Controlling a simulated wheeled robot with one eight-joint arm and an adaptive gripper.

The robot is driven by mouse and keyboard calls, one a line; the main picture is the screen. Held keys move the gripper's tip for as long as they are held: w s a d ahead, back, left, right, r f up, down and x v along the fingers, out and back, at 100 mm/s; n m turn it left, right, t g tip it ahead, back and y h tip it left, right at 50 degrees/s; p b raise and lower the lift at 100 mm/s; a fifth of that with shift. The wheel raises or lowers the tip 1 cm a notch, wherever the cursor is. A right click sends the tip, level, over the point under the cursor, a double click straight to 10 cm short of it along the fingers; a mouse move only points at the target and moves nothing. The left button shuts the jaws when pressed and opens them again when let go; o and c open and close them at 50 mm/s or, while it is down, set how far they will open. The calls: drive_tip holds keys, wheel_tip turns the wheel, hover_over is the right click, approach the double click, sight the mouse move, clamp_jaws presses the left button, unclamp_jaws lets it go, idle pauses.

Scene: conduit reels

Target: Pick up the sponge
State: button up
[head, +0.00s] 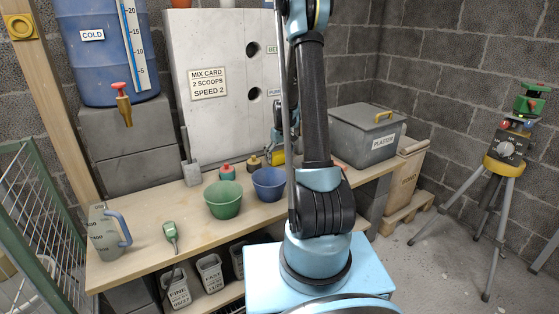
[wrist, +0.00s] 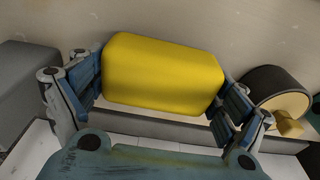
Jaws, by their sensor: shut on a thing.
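The sponge (wrist: 163,72) is a plain yellow block with rounded edges, filling the middle of the wrist view. My gripper (wrist: 165,88) is shut on it, with blue finger pads pressing its left and right ends. In the head view the sponge (head: 290,159) shows only as a small yellow patch beside my arm, at the back of the bench. My gripper (head: 279,140) is partly hidden there behind the arm. Whether the sponge touches the bench cannot be told.
The wooden bench (head: 143,227) carries a green bowl (head: 223,200), a blue bowl (head: 269,184), a measuring jug (head: 103,236) and a grey plaster box (head: 365,137). A white panel (head: 215,120) stands behind. A dark round thing (wrist: 279,89) lies close right of the fingers in the wrist view.

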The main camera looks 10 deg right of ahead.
sight(279, 153)
drive_tip(key=shift+r, duration=0.1)
wheel_tip(279, 153, up, 10)
drive_tip(key=shift+f, duration=0.1)
idle(0.5)
drive_tip(key=shift+o, duration=0.5)
